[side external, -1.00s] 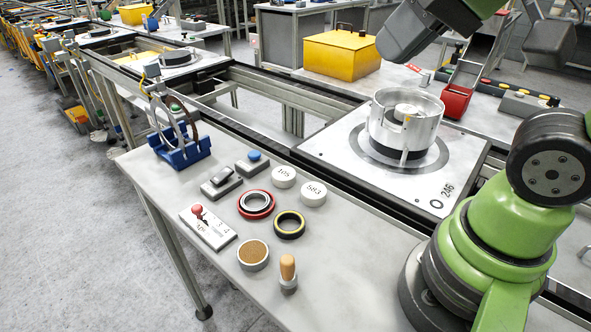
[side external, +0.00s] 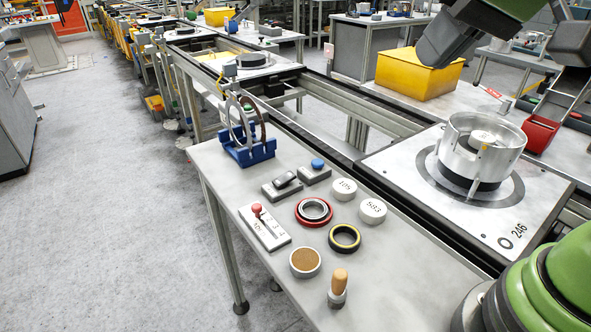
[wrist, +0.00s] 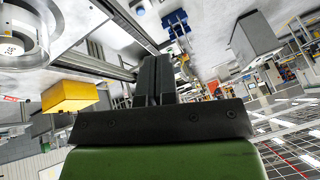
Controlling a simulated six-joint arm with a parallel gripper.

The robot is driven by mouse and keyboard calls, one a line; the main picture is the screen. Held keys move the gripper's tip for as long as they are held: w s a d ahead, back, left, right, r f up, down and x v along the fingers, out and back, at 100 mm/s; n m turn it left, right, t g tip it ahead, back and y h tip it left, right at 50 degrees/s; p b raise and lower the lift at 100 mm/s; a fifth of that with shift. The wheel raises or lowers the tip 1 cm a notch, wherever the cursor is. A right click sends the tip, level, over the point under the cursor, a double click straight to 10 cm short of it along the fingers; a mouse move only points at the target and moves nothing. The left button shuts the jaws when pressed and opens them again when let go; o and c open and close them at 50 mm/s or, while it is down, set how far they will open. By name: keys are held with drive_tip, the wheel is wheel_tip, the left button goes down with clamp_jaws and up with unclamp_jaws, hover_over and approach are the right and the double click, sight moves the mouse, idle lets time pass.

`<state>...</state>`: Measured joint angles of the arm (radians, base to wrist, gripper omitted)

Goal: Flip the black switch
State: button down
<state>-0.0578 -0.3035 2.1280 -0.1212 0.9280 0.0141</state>
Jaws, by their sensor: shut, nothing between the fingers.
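The black switch (side external: 284,181) is a dark rocker on a small grey box. It lies on the near table in the side external view, between the blue rack and the red ring. Its rocker looks tilted, with the right end higher. I cannot make the switch out in the wrist view. My gripper (wrist: 155,60) shows in the wrist view as two dark fingers pressed together, with nothing between them. It is apart from the table. In the side external view my arm is at the top right, and the fingertips cannot be made out.
A blue-button box (side external: 316,171) sits right beside the switch. The blue rack (side external: 246,150) with upright rings stands behind it. A red-knob slider (side external: 263,228), red ring (side external: 314,212), white discs (side external: 344,188) and a wooden-handled stick (side external: 338,288) are close by. A yellow box (side external: 418,75) stands farther back.

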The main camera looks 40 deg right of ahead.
drive_tip(key=w+a+f+n+g+h, duration=0.1)
drive_tip(key=w+f, duration=0.1)
drive_tip(key=w, duration=0.4)
drive_tip(key=w+a+f, duration=0.1)
drive_tip(key=w+f, duration=0.2)
drive_tip(key=w, duration=0.4)
drive_tip(key=n+g+h, duration=0.1)
drive_tip(key=n+g, duration=0.1)
hover_over(289, 176)
drive_tip(key=s+a, duration=0.2)
drive_tip(key=s, duration=0.2)
wheel_tip(289, 176, down, 11)
drive_tip(key=shift+w+f, duration=0.1)
drive_tip(key=shift+d, duration=0.1)
drive_tip(key=x, duration=1.3)
drive_tip(key=shift+d+f, duration=0.1)
drive_tip(key=shift+d, duration=0.25)
drive_tip(key=shift+d+f, duration=0.1)
drive_tip(key=shift+f, duration=0.25)
